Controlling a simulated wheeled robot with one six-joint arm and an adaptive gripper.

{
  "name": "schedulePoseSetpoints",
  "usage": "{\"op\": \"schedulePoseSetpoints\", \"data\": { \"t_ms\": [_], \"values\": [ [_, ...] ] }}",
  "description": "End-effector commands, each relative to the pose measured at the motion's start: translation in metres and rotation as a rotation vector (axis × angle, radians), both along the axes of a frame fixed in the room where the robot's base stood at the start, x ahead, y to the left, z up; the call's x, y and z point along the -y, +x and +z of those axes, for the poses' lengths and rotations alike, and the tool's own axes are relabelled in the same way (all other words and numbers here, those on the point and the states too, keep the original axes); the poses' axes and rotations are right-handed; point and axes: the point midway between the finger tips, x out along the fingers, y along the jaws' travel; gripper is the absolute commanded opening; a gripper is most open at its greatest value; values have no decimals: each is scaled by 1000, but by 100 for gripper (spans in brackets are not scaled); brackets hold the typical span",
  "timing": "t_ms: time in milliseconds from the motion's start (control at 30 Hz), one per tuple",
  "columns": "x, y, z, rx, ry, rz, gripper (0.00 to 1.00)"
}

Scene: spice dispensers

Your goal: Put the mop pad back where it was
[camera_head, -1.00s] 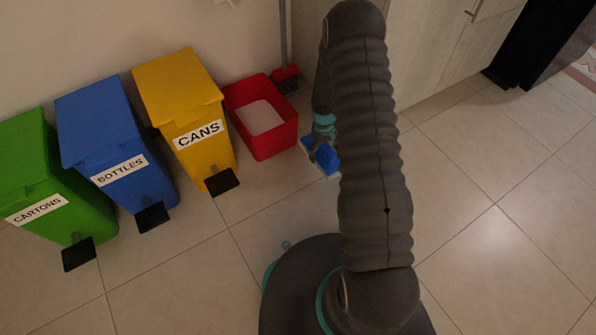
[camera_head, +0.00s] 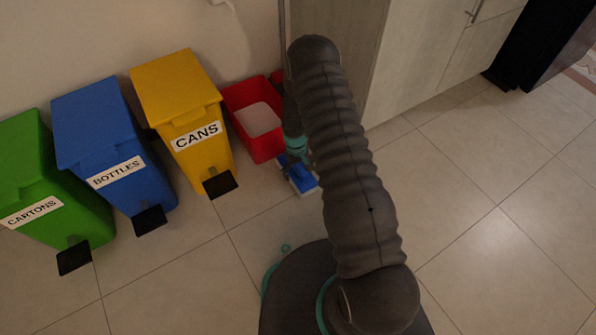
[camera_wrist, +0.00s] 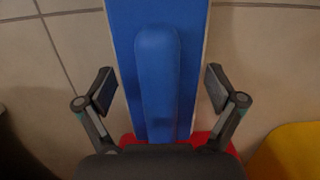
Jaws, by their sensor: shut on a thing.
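The mop pad is a flat blue slab with a pale edge and a raised blue strip along its middle. In the head view the mop pad (camera_head: 303,180) is low by the floor, just in front and to the right of the red bucket. My gripper (camera_head: 297,160) is over it, partly hidden by my arm. I cannot tell whether the pad touches the floor.
The red bucket (camera_head: 266,149) stands against the wall, with a light inside. Yellow CANS (camera_head: 180,90), blue BOTTLES (camera_head: 100,120) and green CARTONS (camera_head: 25,160) bins stand to its left. A pale cabinet (camera_head: 410,60) is at right. The floor in front is clear.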

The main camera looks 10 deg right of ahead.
Motion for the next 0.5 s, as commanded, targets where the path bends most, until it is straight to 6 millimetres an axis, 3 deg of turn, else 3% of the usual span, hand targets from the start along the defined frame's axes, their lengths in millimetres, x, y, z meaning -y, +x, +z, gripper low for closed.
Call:
{"op": "schedulePoseSetpoints", "data": {
  "t_ms": [333,367,500],
  "values": [
    [0,1,-4,1,0,-1,61],
    [0,1,-2,1,0,0,100],
    [0,1,-2,1,0,-1,100]
  ]
}}
